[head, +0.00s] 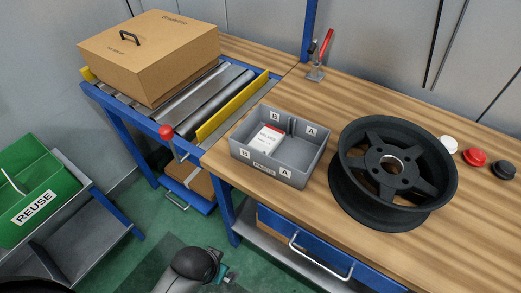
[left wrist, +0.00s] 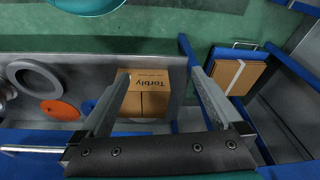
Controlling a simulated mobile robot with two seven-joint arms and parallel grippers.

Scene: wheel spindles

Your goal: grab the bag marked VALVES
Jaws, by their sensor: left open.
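A white bag (head: 267,139) with a red top edge lies in the grey divided bin (head: 284,178) on the bench. It is on the B side, left of the divider. Its print is small and appears to read VALVES. My left gripper shows in the left wrist view (left wrist: 158,76), with its two fingers apart and nothing held between them. It faces down toward the floor and a lower shelf. In the head view my left arm is at the bottom centre, below the bench front and apart from the bag; its fingers cannot be made out there. My right gripper is not seen.
A black wheel (head: 393,172) stands right of the bin. A large carton (head: 150,55) sits on the roller conveyor at left, with a red knob (head: 166,132) at its corner. A red-handled clamp (head: 318,60) is behind. A Torbly box (left wrist: 148,94) lies below my left gripper.

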